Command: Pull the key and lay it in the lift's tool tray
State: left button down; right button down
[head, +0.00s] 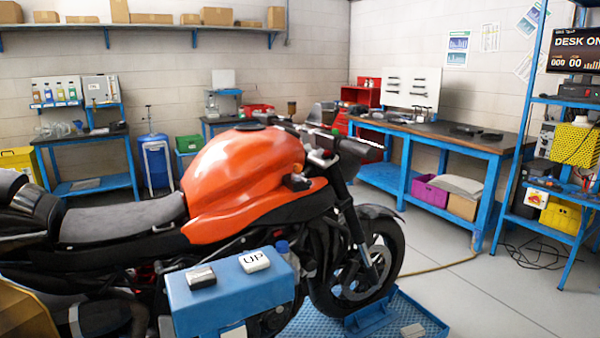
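An orange motorcycle (240,165) stands upright on a blue lift platform (415,318), its front wheel (385,262) to the right. The key cannot be made out; the area around the handlebars (325,140) is small and cluttered. A blue box (235,303) stands in front of the motorcycle, with a white block marked UP (254,261) and a dark-and-light block (201,277) on top. I cannot tell which part is the lift's tool tray. Neither of my grippers shows in the head view.
A blue workbench (440,140) runs along the right wall, with a blue shelf rack (540,100) nearer. Cables (530,253) lie under the rack. The grey floor (480,285) at right is mostly clear.

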aim_at(298, 168)
jog(key=i+l+z, duration=0.1)
jog(key=i+l, duration=0.2)
jog(key=l, duration=0.2)
jog(key=i+l+z, duration=0.1)
jog(key=i+l, duration=0.2)
jog(key=l, duration=0.15)
jog(key=i+l+z, duration=0.1)
jog(key=i+l, duration=0.2)
jog(key=l, duration=0.15)
